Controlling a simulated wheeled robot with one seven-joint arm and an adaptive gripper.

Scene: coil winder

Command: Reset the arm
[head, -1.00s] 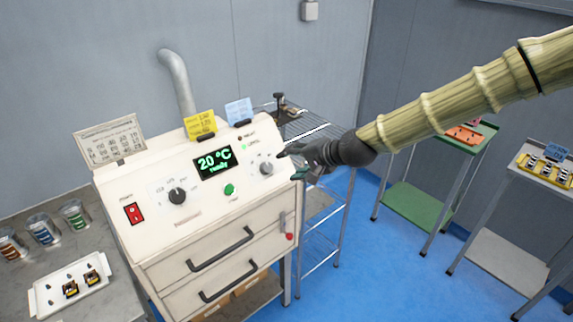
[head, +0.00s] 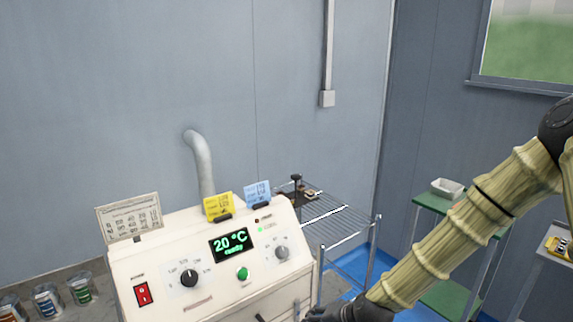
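My arm, in a ribbed tan sleeve, comes in from the right edge and slopes down to the left in the head view. My gripper (head: 325,313) is at the bottom edge, low in front of the oven's right side. It is dark and mostly cut off by the frame, so its fingers cannot be made out. The cream oven (head: 170,262) has a display (head: 232,244) reading 20 °C in green. Its control panel carries a red switch (head: 143,293), a black knob (head: 189,278), a green button (head: 242,273) and a grey knob (head: 282,253).
A wire rack (head: 345,222) stands right of the oven. A green table (head: 432,204) with a white bin (head: 447,188) is behind my arm. Several cups (head: 47,300) stand at lower left. A yellow card (head: 218,206) and a blue card (head: 258,194) are clipped on the oven.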

